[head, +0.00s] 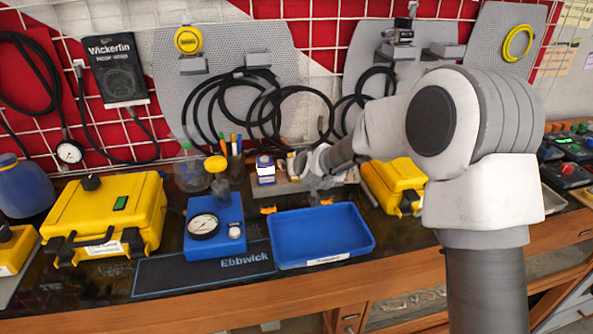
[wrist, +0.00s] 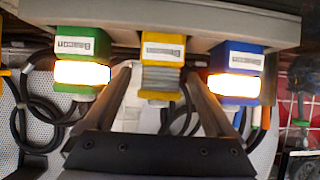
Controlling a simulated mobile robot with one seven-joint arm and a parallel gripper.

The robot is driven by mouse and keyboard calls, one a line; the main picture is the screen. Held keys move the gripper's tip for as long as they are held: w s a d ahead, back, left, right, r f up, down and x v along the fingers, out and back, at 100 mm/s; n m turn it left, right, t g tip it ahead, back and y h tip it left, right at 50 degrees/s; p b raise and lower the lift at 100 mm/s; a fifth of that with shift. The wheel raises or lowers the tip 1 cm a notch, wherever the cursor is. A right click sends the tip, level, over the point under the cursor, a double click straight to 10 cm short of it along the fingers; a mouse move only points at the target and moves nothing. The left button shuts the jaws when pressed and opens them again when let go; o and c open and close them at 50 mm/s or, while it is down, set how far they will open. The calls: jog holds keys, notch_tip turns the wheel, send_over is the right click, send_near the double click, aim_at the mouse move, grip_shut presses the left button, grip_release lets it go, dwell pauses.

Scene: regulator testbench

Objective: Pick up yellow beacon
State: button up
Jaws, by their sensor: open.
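The yellow beacon (wrist: 178,32) is in the middle of a row in the wrist view. It has a white label and a grey, unlit ribbed band. My gripper (wrist: 160,75) is open, its two fingers reaching toward the yellow beacon from either side; contact is not clear. A green beacon (wrist: 82,45) stands to the left and a blue beacon (wrist: 236,50) to the right, both with glowing bands. In the head view, my gripper (head: 308,164) is at the grey stand, right of the blue beacon (head: 265,168). I cannot make out the yellow beacon there.
The grey stand (head: 280,190) sits behind a blue tray (head: 320,238) that looks empty. A blue gauge box (head: 213,230) and a yellow case (head: 105,215) are to the left. Another yellow case (head: 392,183) is right of the stand. Black cables (head: 240,105) hang behind.

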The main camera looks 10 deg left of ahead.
grip_shut()
dwell(0.5)
jog(key=shift+r, duration=0.15)
